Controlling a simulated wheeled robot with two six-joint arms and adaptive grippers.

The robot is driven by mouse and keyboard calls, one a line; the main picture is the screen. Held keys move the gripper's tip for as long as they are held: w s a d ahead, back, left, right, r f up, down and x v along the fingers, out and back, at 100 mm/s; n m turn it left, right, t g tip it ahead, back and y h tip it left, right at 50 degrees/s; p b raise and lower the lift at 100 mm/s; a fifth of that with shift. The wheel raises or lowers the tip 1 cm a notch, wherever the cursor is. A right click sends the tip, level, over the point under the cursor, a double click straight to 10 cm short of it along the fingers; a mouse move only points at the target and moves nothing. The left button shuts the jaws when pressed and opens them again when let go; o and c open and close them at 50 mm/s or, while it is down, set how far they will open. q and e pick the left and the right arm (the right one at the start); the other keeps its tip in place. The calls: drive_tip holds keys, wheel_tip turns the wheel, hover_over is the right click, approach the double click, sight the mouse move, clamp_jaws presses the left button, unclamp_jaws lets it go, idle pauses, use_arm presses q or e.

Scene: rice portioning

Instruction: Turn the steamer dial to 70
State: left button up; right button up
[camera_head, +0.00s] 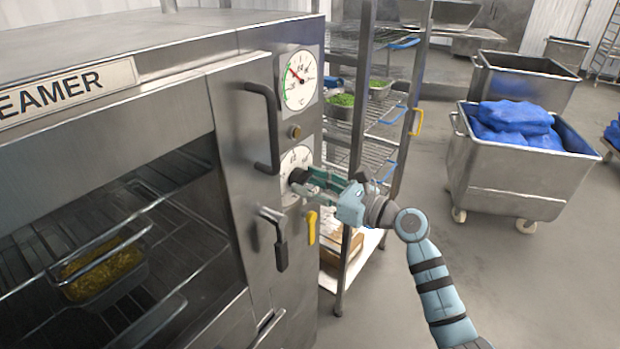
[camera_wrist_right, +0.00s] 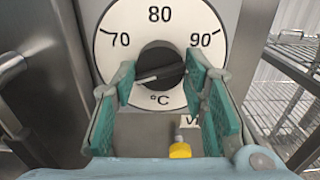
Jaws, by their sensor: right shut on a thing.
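The steamer (camera_head: 225,100) fills the left of the head view. Its black dial knob (camera_wrist_right: 160,66) sits on a round white plate (camera_wrist_right: 190,18) marked 70 at left, 80 at top and 90 at right. A pale line on the knob points left and slightly down, below the 70 mark. My right gripper (camera_head: 306,182) is shut on the knob, with its green finger pads on the left and right sides of it. The fingers hide part of the plate in the head view. My left gripper is not in view.
A temperature gauge (camera_head: 299,79) is above the dial. A black handle (camera_head: 273,240) and a yellow lever (camera_head: 311,227) are just below it. A wire rack (camera_head: 365,110) stands close on the right. A steel cart (camera_head: 510,178) with blue bags is further right.

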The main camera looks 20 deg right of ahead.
drive_tip(key=m+p, duration=0.5)
drive_tip(key=shift+r+m, duration=0.2)
drive_tip(key=shift+m, duration=0.1)
drive_tip(key=m+p, duration=0.2)
drive_tip(key=p, duration=0.1)
drive_tip(key=shift+f+m, duration=0.1)
drive_tip(key=shift+m, duration=0.3)
drive_tip(key=shift+f+m+p, duration=0.15)
drive_tip(key=shift+m+p, duration=0.25)
drive_tip(key=shift+m, duration=0.2)
drive_tip(key=o, duration=1.1)
drive_tip(key=shift+s, duration=0.1)
drive_tip(key=shift+o, duration=0.2)
drive_tip(key=shift+d, duration=0.1)
